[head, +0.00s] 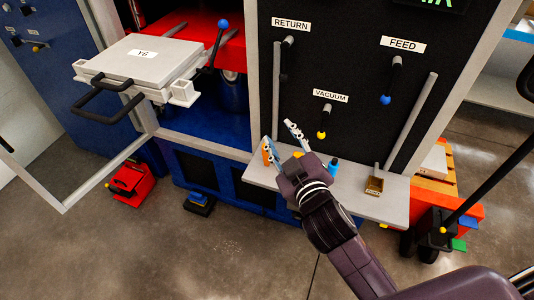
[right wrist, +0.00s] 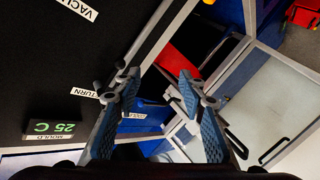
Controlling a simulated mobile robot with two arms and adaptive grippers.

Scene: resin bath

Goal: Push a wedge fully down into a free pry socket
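My right gripper (head: 278,132) is open and empty above the grey shelf (head: 345,193) in the head view. Its two fingers also show spread apart in the right wrist view (right wrist: 158,76), with nothing between them. A small orange object (head: 266,152) shows beside the lower finger; I cannot tell whether it is a wedge or whether they touch. A pale grey mould (head: 150,60) with black handles stands at the upper left, with pale lugs (head: 184,93) at its corners. I cannot make out a pry socket clearly. My left gripper is not in view.
A blue bottle (head: 333,168) and a brass-coloured box (head: 374,185) stand on the shelf. The black panel (head: 345,65) behind carries RETURN, VACUUM and FEED valves. The front floor is clear.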

